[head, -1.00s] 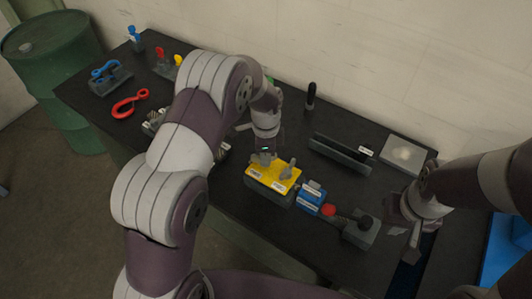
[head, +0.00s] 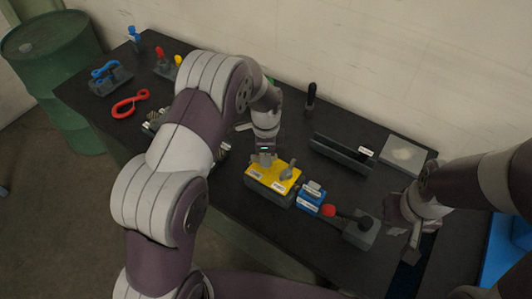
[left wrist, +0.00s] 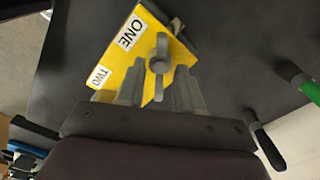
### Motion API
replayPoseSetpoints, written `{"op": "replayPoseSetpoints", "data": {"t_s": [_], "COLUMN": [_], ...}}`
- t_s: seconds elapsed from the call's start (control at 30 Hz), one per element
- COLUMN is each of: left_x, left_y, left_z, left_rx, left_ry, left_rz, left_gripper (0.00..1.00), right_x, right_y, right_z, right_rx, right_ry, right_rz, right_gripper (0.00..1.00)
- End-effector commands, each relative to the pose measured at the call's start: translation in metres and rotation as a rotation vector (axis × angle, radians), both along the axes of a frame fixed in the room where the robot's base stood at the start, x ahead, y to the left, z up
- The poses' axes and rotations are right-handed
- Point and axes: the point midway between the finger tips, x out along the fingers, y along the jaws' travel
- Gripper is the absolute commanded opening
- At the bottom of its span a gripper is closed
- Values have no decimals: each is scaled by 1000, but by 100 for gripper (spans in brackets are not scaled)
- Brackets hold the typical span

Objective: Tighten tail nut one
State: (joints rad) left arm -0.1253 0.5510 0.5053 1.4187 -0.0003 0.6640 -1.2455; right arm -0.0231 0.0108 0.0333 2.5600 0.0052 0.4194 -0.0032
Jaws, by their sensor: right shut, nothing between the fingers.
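A yellow block (head: 262,179) with two white labels stands on the bench. In the left wrist view the labels read ONE (left wrist: 131,34) and TWO (left wrist: 103,76). A grey wing nut (left wrist: 158,52) stands upright beside label ONE. My left gripper (head: 263,160) is over that end of the block, pointing down. Its two fingers (left wrist: 159,88) are apart, and the nut shows beyond the gap between them; I cannot tell whether they touch it. The other grey nut (head: 288,171) shows at the right end in the head view. My right gripper (head: 408,223) is empty at the bench's right edge.
A blue block (head: 310,197) and a dark block with a red knob (head: 329,210) stand right of the yellow block. Behind are a dark slotted holder (head: 341,154), a black handle (head: 311,92) and a grey plate (head: 402,154). Red pliers (head: 130,103) lie at the left.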

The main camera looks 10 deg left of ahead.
Motion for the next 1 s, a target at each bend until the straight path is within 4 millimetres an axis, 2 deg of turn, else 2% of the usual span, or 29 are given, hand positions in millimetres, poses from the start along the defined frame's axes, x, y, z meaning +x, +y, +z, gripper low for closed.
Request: {"op": "replayPoseSetpoints", "data": {"t_s": [0.07, 0.17, 0.5, 0.53, 0.57, 0.7, 1.0], "left_x": [0, 1, 0, 0, 0, 0, 0], "left_y": [0, 0, 0, 0, 0, 0, 0], "left_z": [2, 15, 102, 116, 122, 129, 128], "left_rx": [0, 0, 0, -1, 0, 0, 0], "left_ry": [0, -3, -3, -1, 1, 0, 0], "left_rz": [0, 0, 0, 0, 0, 0, -1], "left_gripper": [36, 36, 36, 36, 36, 36, 36], "right_x": [0, 0, 0, 0, 0, 0, 0], "right_y": [0, 0, 0, 0, 0, 0, 0], "right_z": [-1, -6, -24, -10, -4, 1, 0], "right_rx": [0, 0, 0, 0, 0, 0, 0], "right_ry": [0, 0, 0, 1, 1, -1, 0], "right_rz": [0, 0, 0, 0, 0, 0, 0], "right_gripper": [0, 0, 0, 0, 0, 0, 0]}}
